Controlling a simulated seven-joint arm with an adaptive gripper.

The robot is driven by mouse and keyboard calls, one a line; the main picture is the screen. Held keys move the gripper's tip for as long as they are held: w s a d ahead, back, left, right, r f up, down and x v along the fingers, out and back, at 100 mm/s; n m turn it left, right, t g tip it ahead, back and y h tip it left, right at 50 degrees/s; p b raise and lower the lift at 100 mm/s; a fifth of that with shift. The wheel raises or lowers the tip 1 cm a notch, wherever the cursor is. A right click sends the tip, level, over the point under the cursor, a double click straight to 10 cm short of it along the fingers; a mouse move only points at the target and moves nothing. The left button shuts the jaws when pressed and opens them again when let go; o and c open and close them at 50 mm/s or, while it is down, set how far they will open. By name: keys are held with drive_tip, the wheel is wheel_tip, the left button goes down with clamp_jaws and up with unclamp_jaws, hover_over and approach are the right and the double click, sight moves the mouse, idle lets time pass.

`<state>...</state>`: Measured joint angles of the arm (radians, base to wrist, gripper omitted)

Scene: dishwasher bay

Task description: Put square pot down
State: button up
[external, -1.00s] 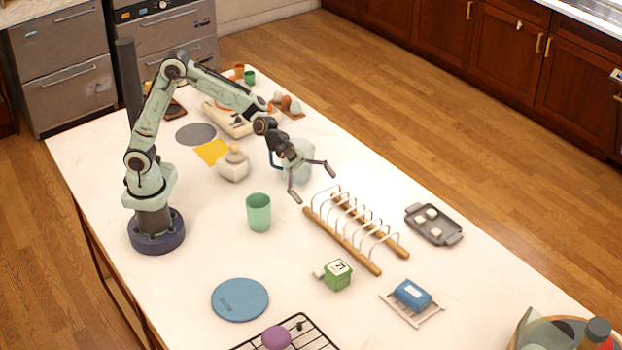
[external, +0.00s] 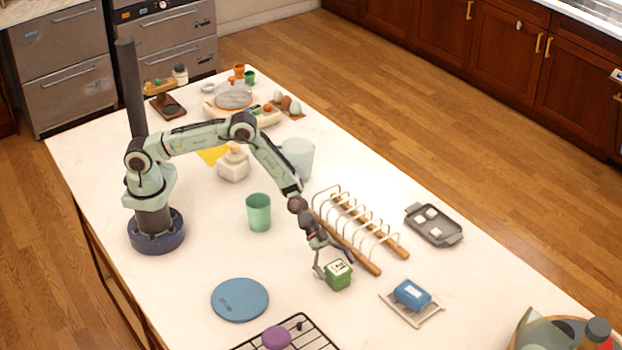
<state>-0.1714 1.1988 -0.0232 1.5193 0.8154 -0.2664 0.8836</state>
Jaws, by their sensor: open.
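The green square pot (external: 338,277) with a white marked top stands on the white table, right of the blue disc. My gripper (external: 334,262) is open and low at this pot, its fingers spread around the pot's upper part. One finger shows at the pot's left side and the other near its back right edge. I cannot tell whether the fingers touch it. The pot looks upright and appears to rest on the table.
A wooden rack with wire loops (external: 372,240) stands close behind the pot. A blue block on a small rack (external: 412,295) is to the right, a blue disc (external: 240,300) to the left. A green cup (external: 258,212) stands farther back. A wire rack (external: 318,342) lies in front.

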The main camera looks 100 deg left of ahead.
drive_tip(key=shift+w+d, duration=0.15)
drive_tip(key=c, duration=1.3)
